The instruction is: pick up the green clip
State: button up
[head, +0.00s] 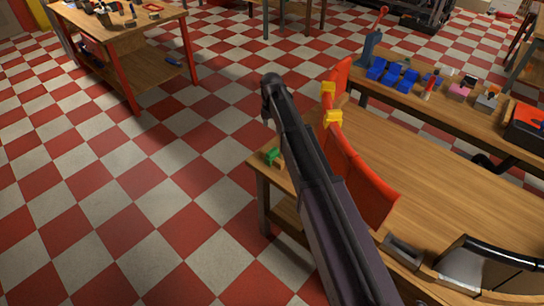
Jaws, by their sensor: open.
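The green clip (272,157) is small and sits at the left corner of the wooden table (450,190), close to the table's edge. My dark arm crosses the head view from the bottom to the upper middle and passes just right of the clip. My arm hides part of the duct and table.
A bench behind holds blue blocks (392,75) and small parts. A grey tray (402,250) and a black-rimmed curved piece (490,260) lie at the table's front right. Another workbench (125,32) stands at upper left. The checkered floor (120,190) at left is clear.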

dwell(0.4)
jog(key=b, duration=0.8)
send_over(272, 151)
notch_tip(272, 151, down, 8)
jog(key=shift+a+f, duration=0.1)
jog(key=shift+f+b, duration=0.2)
jog(key=shift+b, duration=0.15)
jog(key=shift+f, duration=0.1)
jog(key=shift+w+f+b, duration=0.15)
jog(key=shift+f+b, duration=2.35)
jog(key=shift+b, duration=0.1)
grip_shut()
